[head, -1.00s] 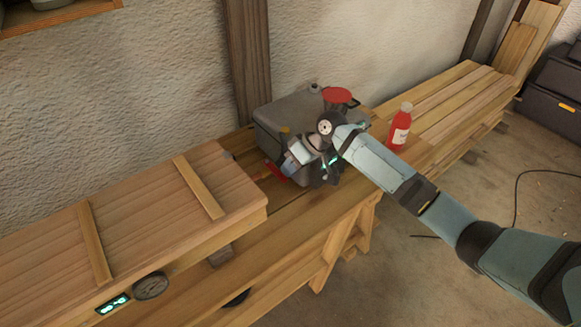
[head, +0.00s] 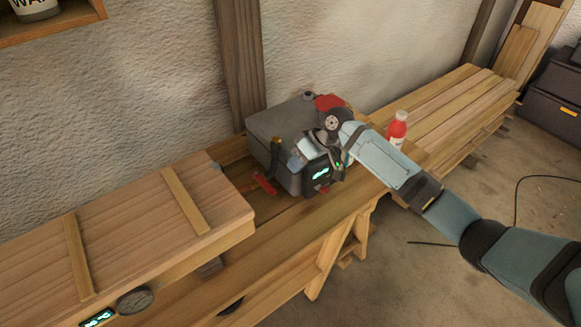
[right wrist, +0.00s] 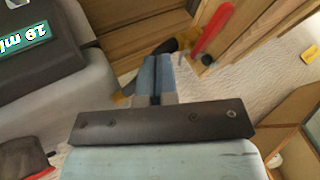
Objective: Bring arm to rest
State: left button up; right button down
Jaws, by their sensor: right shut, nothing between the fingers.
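My right gripper (head: 296,161) is shut and empty in front of the grey boiler-like box (head: 277,121), its forearm reaching in from the right. In the right wrist view the two blue-tipped fingers (right wrist: 157,70) are together with nothing between them. The box's lit display (head: 321,175) shows just below the gripper; part of that display shows in the wrist view (right wrist: 24,40). A red handle (head: 264,184) sits low at the box's left side. I cannot tell whether the gripper touches the box. My left gripper is not in view.
A long wooden box (head: 140,225) with a round gauge (head: 135,300) lies on the bench at left. A red bottle (head: 397,130) stands behind my forearm. Boards (head: 450,105) lie at the back right. Open floor (head: 420,285) lies in front of the bench.

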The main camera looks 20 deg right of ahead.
jog(key=s+a+v, duration=0.1)
jog(key=v, duration=0.5)
jog(key=s+a+f+m+t+h, duration=0.1)
jog(key=s+a+f+t, duration=0.1)
jog(key=s+f, duration=0.5)
jog(key=s+a+f+m+t, duration=0.1)
jog(key=s+a+f+t, duration=0.3)
jog(key=f, duration=0.5)
pick_arm(q)
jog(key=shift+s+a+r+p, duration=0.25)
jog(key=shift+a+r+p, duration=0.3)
jog(key=shift+p, duration=0.5)
pick_arm(e)
jog(key=s+d+f+t+h, duration=0.1)
jog(key=s, duration=0.9)
jog(key=s+d+f+m+t+h, duration=0.1)
jog(key=s+f+t+h, duration=0.1)
jog(key=s, duration=0.8)
jog(key=shift+f, duration=0.2)
